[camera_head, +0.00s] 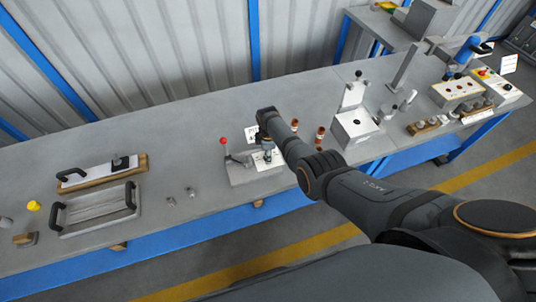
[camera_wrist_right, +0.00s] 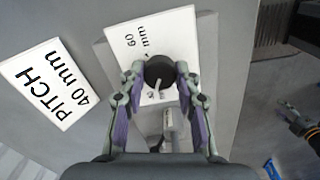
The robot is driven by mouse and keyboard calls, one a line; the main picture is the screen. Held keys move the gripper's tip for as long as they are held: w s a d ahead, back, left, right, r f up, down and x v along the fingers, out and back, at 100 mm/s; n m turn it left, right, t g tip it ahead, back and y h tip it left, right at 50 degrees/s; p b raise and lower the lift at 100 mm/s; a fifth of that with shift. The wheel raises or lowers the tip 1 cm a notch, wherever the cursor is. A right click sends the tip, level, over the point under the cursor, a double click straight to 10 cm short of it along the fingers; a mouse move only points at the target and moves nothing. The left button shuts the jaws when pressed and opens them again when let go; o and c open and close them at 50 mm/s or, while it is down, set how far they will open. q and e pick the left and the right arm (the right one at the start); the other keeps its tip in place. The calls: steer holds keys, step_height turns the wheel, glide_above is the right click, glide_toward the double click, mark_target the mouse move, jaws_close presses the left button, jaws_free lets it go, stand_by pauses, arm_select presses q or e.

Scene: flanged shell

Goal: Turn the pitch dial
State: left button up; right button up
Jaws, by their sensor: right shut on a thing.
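The pitch dial is a round black knob (camera_wrist_right: 159,72) on a white plate (camera_wrist_right: 152,35) marked 60 mm. My right gripper (camera_wrist_right: 160,80) is shut on the knob, one finger on each side. In the head view my right gripper (camera_head: 267,155) points down at the plate and hides most of the knob. A white card (camera_wrist_right: 48,84) reading PITCH 40 mm stands beside the dial. A dark arm end (camera_wrist_right: 300,125), probably my left gripper, shows at the right of the wrist view, cut off by the edge.
The dial's grey base (camera_head: 241,174) carries a red-ball lever (camera_head: 223,141). Copper-coloured pieces (camera_head: 320,132) stand to its right, near a white-topped fixture (camera_head: 355,124). A grey tray (camera_head: 95,210) with black handles lies at left. The bench between has two small metal parts (camera_head: 190,191).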

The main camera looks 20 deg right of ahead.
steer(key=o, duration=1.1)
steer(key=shift+o, duration=0.2)
step_height(320, 180, up, 12)
